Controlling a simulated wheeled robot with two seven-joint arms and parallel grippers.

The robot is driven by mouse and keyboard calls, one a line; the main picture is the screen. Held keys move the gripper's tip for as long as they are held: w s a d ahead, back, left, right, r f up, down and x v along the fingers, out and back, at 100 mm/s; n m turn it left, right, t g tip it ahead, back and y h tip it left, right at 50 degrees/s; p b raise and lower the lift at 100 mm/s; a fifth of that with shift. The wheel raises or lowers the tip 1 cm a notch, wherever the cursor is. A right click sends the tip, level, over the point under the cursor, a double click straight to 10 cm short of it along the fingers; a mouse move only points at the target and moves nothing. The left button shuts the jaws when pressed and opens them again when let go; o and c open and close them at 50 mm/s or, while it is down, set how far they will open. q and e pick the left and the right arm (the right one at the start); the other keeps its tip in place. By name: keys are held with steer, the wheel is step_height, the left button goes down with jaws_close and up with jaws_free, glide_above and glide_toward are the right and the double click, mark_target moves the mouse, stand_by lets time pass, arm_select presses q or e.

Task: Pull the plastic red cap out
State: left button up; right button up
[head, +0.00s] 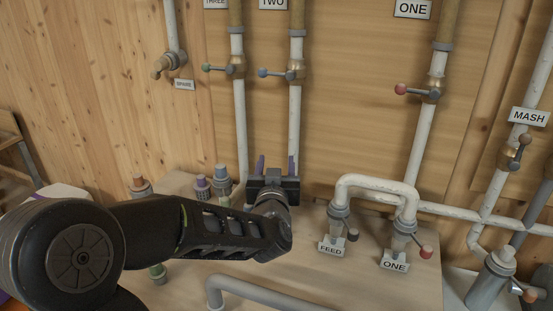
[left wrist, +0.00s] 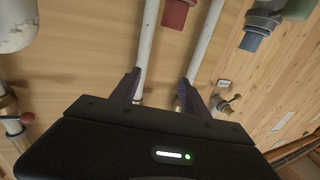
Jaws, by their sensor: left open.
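The red cap (left wrist: 178,14) is at the top edge of the left wrist view, between two white pipes and partly cut off. I cannot make it out in the head view, where my left gripper may hide it. My left gripper (head: 276,165) is open, with its purple fingers apart in front of the lower ends of the pipes marked TWO and THREE. In the left wrist view the gripper (left wrist: 158,82) has nothing between its fingers, and the red cap lies beyond them, apart. My right gripper is not in view.
A white bent pipe (head: 375,181) with FEED and ONE labels stands to the right. A grey pipe (head: 280,291) runs along the front. Valve handles stick out from the wall pipes.

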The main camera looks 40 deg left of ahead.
arm_select(q)
steer(key=shift+r, duration=0.1)
step_height(320, 180, down, 8)
steer(key=p+x, duration=0.1)
steer(key=x, duration=0.6)
steer(key=shift+w, duration=0.2)
steer(key=shift+a, duration=0.1)
steer(key=shift+c, duration=0.5)
jaws_close()
stand_by(0.5)
